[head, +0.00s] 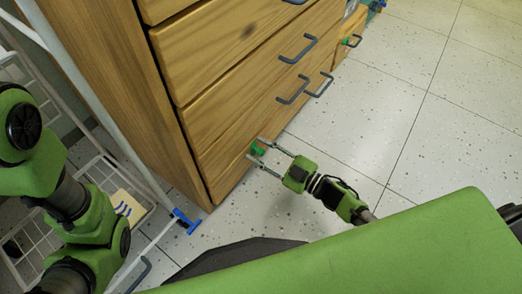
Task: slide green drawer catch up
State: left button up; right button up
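A small green drawer catch (257,149) sits on the front of the lowest drawer (228,168) of a wooden cabinet, near its left end. My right gripper (258,156) is at the catch, its two fingers apart, one to each side of it. I cannot tell whether the fingers touch the catch. My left arm is at the left edge of the head view, and its gripper is out of view.
The wooden cabinet (215,62) has several drawers with grey bar handles (292,90). Another green catch (345,41) shows farther along. The tiled floor (400,110) at right is clear.

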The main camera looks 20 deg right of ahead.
jog(key=shift+f, duration=0.1)
jog(key=shift+s+d, duration=0.25)
jog(key=shift+s, duration=0.05)
jog(key=v, duration=1.1)
jog(key=shift+s+d, duration=0.1)
